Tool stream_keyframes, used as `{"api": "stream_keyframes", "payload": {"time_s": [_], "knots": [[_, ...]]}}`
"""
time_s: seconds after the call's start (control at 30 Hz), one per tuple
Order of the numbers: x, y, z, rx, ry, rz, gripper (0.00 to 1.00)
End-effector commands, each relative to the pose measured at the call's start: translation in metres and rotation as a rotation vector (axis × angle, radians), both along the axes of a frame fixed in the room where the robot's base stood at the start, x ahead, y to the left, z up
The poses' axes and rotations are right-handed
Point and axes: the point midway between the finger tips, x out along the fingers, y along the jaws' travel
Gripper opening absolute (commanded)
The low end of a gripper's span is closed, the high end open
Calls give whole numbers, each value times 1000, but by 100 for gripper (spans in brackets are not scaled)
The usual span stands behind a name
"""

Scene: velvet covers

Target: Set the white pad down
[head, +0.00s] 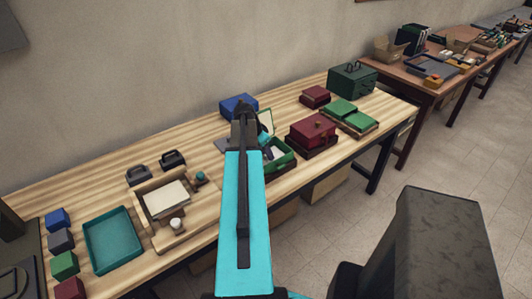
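A flat white pad-like piece (275,153) shows partly at an open green box (283,162) in the middle of the table. My arm hides its left part, and I cannot tell if it is held or resting in the box. The box's pale-lined lid (266,121) stands raised behind. My gripper (267,142) is at this box, mostly hidden by my own arm, so its fingers cannot be made out. Another white rectangular slab (166,199) lies flat in a wooden frame (150,188) left of my arm.
A teal tray (112,240) and small coloured blocks (61,240) are on the left. A closed red box (312,132), green flat boxes (350,116) and a dark green case (352,79) are on the right. A blue box (238,104) stands behind my arm. Bare wood shows at front centre.

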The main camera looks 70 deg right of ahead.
Motion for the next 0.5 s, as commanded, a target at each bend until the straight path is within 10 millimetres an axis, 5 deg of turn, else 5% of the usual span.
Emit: {"api": "stream_keyframes", "payload": {"time_s": [0.5], "knots": [[9, 15, 43, -2, -1, 0, 31]]}}
